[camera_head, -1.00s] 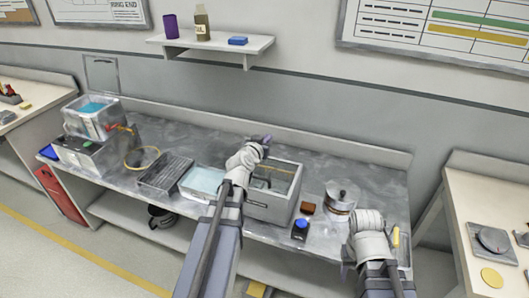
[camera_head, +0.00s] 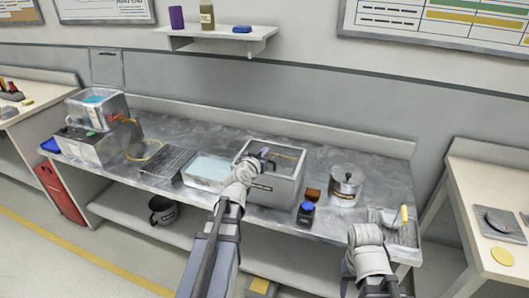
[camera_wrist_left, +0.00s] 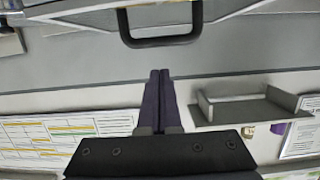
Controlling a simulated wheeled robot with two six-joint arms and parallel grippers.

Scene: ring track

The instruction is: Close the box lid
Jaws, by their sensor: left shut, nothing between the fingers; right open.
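The grey box (camera_head: 277,192) stands on the bench right of centre. Its top shows a rim and a dark inside with a yellowish streak. I cannot clearly make out how its lid stands in the head view. My left gripper (camera_head: 268,157) is over the box's top, its fingers shut and empty. In the left wrist view the shut purple fingers (camera_wrist_left: 160,78) point at a black handle (camera_wrist_left: 160,40) on a grey edge, apart from it in the picture. My right gripper (camera_head: 349,284) is low at the bench's front right, open, its fingers mostly hidden.
A pale tray (camera_head: 207,170) is close left. A shelf (camera_head: 216,44) hangs on the wall behind.

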